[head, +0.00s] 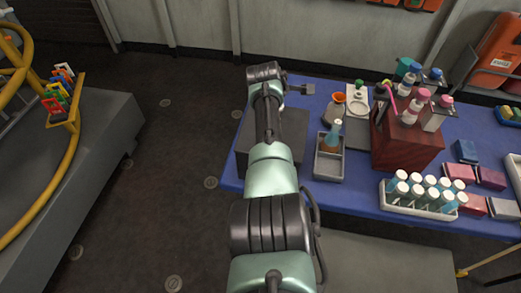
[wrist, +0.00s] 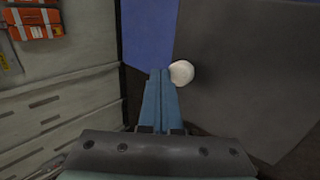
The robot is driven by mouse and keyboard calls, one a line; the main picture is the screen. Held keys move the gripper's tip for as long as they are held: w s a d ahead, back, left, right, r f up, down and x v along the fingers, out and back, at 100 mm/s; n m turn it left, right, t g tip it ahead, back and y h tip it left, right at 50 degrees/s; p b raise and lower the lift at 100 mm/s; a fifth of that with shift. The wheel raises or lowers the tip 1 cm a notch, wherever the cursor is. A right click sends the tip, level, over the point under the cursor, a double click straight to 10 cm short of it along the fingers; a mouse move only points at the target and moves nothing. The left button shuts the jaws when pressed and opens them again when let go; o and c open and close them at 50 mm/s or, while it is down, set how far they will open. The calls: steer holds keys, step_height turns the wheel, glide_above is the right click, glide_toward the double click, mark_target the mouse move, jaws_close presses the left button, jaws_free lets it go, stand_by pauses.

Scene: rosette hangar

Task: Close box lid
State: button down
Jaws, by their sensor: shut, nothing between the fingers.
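A dark grey box (head: 294,128) stands at the left end of the blue-covered table, partly hidden behind my arm in the head view. How far its lid is open I cannot tell there. In the wrist view a broad dark grey panel (wrist: 250,65), apparently part of the box, fills the right side. A round white knob (wrist: 181,72) shows at its left edge. My gripper (wrist: 160,72) is shut and empty, its fingertips just left of the knob; whether they touch it I cannot tell. In the head view my gripper (head: 301,89) is at the table's far left, beyond the box.
On the blue table (head: 345,197), a grey tray (head: 329,168) stands right of the box. Further right are a dark red rack (head: 405,148) with bottles and a white tray (head: 420,212) of capped tubes. Open floor (head: 180,140) lies to the left.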

steer(key=shift+w+f+b, duration=0.35)
steer(key=shift+f+b, duration=0.4)
steer(key=shift+b, duration=0.3)
steer(key=shift+r, duration=0.1)
steer(key=shift+p+v, duration=1.15)
steer(key=shift+v, duration=0.1)
steer(key=p+v, duration=0.1)
steer(key=v, duration=0.9)
steer(key=shift+s, duration=0.15)
